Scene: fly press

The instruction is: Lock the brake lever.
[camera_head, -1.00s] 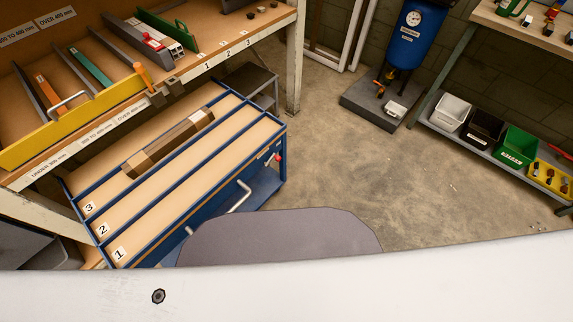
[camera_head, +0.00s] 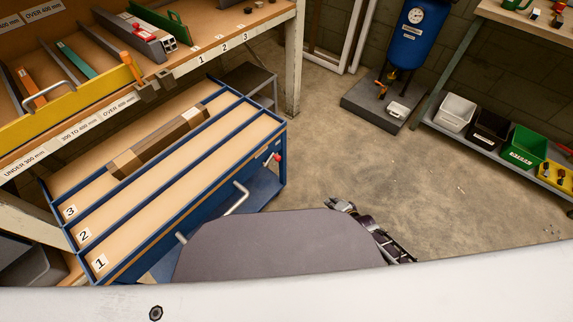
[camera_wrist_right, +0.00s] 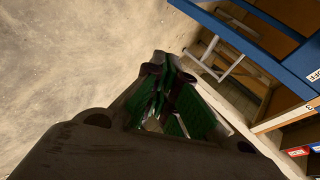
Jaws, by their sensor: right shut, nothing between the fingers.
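A blue cart (camera_head: 286,150) with a wooden top in three numbered lanes stands at the left in the head view. A small lever with a red knob (camera_head: 277,157) sticks out at its far right end; I take it for the brake lever, and its exact position is too small to tell. My right gripper (camera_head: 338,204) is shut and empty over the floor, right of the cart and apart from it. In the wrist view the gripper (camera_wrist_right: 165,75) shows dark fingers with green parts, and the blue cart frame (camera_wrist_right: 255,35) is beyond. My left gripper is out of view.
A grey bent handle (camera_head: 237,198) juts from the cart's near side. A wooden beam (camera_head: 160,142) lies on the cart. A shelf unit (camera_head: 292,70) stands behind, and a blue tank (camera_head: 407,45) on a slab. Bare floor (camera_head: 370,170) is free in the middle.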

